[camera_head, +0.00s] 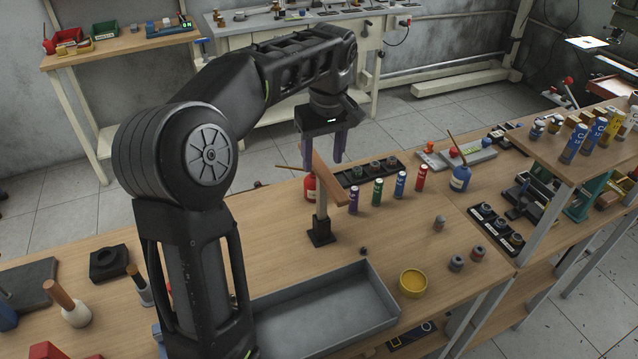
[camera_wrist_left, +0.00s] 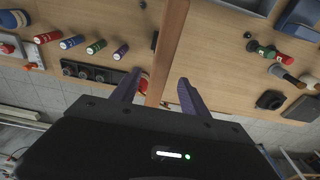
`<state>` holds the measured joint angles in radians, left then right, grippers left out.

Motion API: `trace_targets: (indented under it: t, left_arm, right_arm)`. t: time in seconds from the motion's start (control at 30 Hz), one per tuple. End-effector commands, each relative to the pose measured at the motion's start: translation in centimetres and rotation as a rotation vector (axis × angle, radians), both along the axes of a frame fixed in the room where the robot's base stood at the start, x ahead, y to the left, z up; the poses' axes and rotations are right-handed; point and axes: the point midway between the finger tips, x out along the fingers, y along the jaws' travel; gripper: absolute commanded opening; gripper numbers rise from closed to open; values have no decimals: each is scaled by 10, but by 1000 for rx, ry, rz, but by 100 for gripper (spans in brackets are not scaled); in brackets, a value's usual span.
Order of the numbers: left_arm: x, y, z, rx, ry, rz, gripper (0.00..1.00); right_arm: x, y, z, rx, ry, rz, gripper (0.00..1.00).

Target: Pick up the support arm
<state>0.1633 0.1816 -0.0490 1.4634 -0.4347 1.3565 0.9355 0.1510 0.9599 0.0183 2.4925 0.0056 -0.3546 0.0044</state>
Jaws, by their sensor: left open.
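The support arm (camera_head: 328,180) appears to be the brown wooden bar at the top of a grey post on a black base (camera_head: 320,233), in the middle of the table. The bar is tilted in the head view. My left gripper (camera_head: 323,163) points down over it with its purple fingers open. In the left wrist view, the bar (camera_wrist_left: 172,35) runs between the two open fingers of the gripper (camera_wrist_left: 158,80), with gaps visible on both sides. Whether a finger touches it is not clear. My right gripper is not in view.
Coloured cylinders (camera_head: 377,192) and a black rack (camera_head: 370,170) stand just right of the post. A red bottle (camera_head: 310,188) is close behind it. A grey tray (camera_head: 325,310) and a yellow bowl (camera_head: 413,283) are in front.

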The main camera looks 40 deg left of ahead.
Motion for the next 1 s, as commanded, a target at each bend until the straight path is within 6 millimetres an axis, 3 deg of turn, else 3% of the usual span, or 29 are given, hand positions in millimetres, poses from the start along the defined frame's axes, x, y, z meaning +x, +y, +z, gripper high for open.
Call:
trace_targets:
  t: [0.17,0.4,0.77,1.0]
  left_arm:
    - [0,1,-3,0,1,0,53]
    - [1,3,-25,0,1,0,53]
    - [2,3,-29,0,2,0,53]
    - [4,7,-59,-1,4,1,53]
  right_arm:
    - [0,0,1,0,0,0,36]
    - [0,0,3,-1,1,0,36]
    - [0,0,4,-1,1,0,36]
    - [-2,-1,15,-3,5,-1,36]
